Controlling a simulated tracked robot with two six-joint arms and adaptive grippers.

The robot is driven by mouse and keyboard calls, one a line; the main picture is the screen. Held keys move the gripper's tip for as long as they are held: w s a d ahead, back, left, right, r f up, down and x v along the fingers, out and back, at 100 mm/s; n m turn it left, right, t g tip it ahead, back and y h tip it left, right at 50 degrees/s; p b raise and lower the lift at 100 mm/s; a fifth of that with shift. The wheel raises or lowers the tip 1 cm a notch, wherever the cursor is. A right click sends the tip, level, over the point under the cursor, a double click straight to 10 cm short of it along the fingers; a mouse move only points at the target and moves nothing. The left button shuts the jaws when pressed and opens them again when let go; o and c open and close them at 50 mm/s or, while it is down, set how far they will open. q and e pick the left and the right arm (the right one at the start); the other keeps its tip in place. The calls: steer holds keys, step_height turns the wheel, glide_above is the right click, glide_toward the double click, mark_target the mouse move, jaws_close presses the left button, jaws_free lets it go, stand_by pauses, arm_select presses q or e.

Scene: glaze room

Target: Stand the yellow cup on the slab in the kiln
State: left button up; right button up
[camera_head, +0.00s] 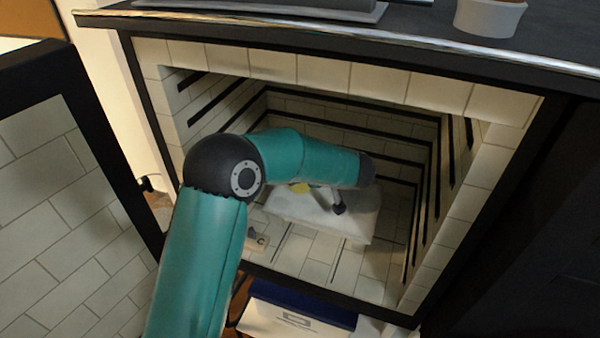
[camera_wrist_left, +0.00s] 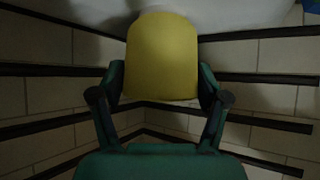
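The yellow cup (camera_wrist_left: 162,58) is between the two fingers of my left gripper (camera_wrist_left: 162,82), which look closed against its sides. In the head view only a small part of the cup (camera_head: 300,187) shows below my left arm, over the pale slab (camera_head: 350,222) inside the kiln. One dark finger of my left gripper (camera_head: 338,203) shows there too. The slab also shows at the top of the left wrist view (camera_wrist_left: 235,14), close to the cup's end. I cannot tell whether cup and slab touch. My right gripper is not in view.
The kiln (camera_head: 400,88) has tiled walls with dark grooves. Its open door (camera_head: 50,190) stands at the left. A pot (camera_head: 488,17) stands on the kiln's top. A blue and white box (camera_head: 298,310) lies below the opening.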

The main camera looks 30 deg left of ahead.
arm_select(q)
steer(key=shift+o, duration=1.3)
steer(key=shift+d+r, duration=0.15)
steer(key=shift+r, duration=0.1)
steer(key=b+v, duration=0.1)
steer(key=v, duration=1)
steer(key=shift+s+d+r+b, duration=0.15)
steer(key=shift+d+r+b, duration=0.1)
steer(key=shift+b, duration=0.15)
